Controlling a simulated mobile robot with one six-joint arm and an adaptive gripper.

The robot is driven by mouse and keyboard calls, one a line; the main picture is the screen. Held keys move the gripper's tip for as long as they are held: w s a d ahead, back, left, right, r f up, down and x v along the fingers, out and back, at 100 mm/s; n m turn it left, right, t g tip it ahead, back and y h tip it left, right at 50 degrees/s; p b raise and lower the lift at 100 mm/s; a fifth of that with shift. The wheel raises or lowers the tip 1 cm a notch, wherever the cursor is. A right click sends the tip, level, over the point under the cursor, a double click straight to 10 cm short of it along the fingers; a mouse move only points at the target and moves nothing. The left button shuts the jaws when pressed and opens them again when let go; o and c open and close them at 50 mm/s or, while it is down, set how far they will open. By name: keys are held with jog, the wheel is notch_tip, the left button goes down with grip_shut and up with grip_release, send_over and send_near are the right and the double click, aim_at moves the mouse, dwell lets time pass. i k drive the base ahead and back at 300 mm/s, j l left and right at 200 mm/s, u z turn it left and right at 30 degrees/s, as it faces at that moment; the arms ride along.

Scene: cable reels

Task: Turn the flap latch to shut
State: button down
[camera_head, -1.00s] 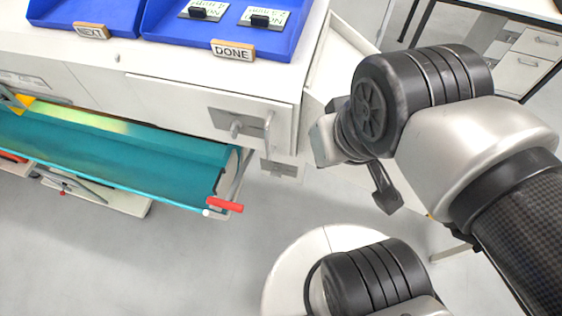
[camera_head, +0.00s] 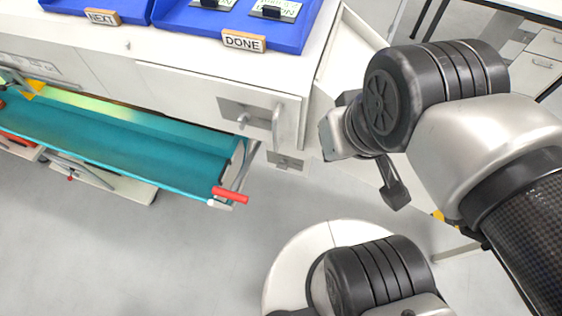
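The white flap (camera_head: 190,90) is in the front of the white cabinet, below the blue trays. A grey plate with a small knob (camera_head: 243,119), which looks like the latch, sits near its right end. A vertical bar handle (camera_head: 277,126) stands just right of the knob. A smaller metal plate (camera_head: 287,163) is below, near the cabinet corner. My gripper (camera_head: 395,193) is right of the cabinet corner, apart from the latch. Only a dark finger-like part of it shows below my wrist; the rest is hidden by my arm.
A teal trough (camera_head: 110,150) with a red-handled end (camera_head: 230,195) sticks out below the flap. Blue trays (camera_head: 180,15) with NEXT (camera_head: 102,17) and DONE (camera_head: 243,41) signs stand on top. Grey floor is open in front.

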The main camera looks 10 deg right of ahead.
aim_at(283, 165)
jog(key=k+j+u, duration=0.1)
jog(key=k, duration=0.35)
jog(key=k+j+u, duration=0.1)
jog(key=k+j, duration=0.15)
jog(key=k, duration=0.15)
